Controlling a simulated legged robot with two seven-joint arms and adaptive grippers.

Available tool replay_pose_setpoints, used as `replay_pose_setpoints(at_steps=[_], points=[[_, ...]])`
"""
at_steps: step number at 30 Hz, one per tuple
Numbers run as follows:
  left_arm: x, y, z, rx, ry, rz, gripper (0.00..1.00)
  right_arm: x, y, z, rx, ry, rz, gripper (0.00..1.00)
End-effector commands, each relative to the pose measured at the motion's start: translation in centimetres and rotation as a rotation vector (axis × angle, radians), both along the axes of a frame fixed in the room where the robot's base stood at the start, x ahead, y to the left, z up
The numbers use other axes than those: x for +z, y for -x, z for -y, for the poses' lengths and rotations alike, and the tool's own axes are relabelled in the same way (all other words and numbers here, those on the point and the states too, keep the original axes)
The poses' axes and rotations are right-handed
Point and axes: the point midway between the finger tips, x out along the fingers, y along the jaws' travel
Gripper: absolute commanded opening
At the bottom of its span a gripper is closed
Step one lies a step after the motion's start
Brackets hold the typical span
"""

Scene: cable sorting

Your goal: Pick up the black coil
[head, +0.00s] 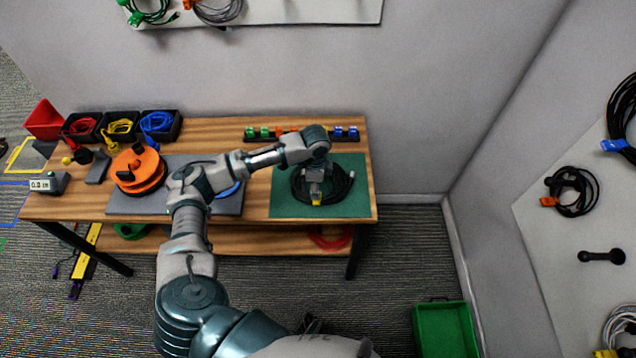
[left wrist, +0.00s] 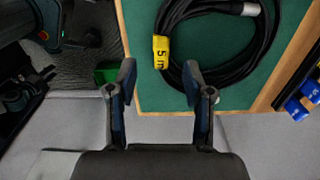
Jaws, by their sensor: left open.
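The black coil (head: 338,187) lies on a green mat (head: 290,208) at the right end of the wooden table. It carries a yellow tag, which reads "5 m" in the left wrist view. That view shows the black coil (left wrist: 236,72) ahead of the fingertips, with a silver connector at its upper right. My left gripper (head: 316,192) is over the coil in the head view and hides part of it. In the left wrist view my left gripper (left wrist: 158,78) is open, with nothing seen between its fingers. My right gripper is not in view.
An orange reel (head: 139,170) stands on a grey mat (head: 228,206) left of the green mat. A row of small coloured clips (head: 290,132) runs along the table's back. Black bins with coloured cables stand at the back left. A green crate (head: 445,328) is on the floor at right.

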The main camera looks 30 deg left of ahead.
Motion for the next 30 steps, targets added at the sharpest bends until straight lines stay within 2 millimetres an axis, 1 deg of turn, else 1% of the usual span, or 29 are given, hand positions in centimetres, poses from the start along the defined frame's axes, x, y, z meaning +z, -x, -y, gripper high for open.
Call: replay_pose_setpoints(at_steps=[1,5,8,12,15,18,23,24,26,27,29,30], points=[[-0.6,0.0,0.0,0.001,0.0,0.0,0.51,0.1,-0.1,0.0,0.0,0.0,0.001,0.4],[-1.4,-0.1,-0.2,0.001,0.002,0.001,0.51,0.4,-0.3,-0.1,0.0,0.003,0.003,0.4],[-2.7,-0.2,-0.2,0.001,0.002,-0.001,0.51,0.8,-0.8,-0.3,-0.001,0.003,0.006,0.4],[-5.1,-0.5,0.0,0.001,0.003,-0.001,0.51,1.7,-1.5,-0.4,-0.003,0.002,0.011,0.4],[-6.1,-0.5,0.0,0.0,0.002,-0.001,0.51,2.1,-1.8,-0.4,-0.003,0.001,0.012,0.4],[-6.4,-0.5,0.0,-0.001,0.003,0.001,0.51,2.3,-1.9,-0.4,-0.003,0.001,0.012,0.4],[-6.3,-0.5,0.1,-0.001,0.001,0.002,0.51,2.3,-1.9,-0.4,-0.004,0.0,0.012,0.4],[-6.3,-0.5,0.1,-0.001,0.001,0.003,0.46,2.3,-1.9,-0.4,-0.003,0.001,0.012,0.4],[-6.3,-0.5,0.2,-0.001,0.0,0.001,0.31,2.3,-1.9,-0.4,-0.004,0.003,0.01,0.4],[-6.3,-0.5,0.1,-0.001,0.0,0.001,0.21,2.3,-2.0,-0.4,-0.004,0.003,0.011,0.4],[-6.3,-0.5,0.1,-0.001,0.001,0.002,0.06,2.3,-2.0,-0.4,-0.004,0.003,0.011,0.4],[-6.3,-0.5,0.1,-0.001,0.001,0.002,0.0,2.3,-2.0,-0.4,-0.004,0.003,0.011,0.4]])
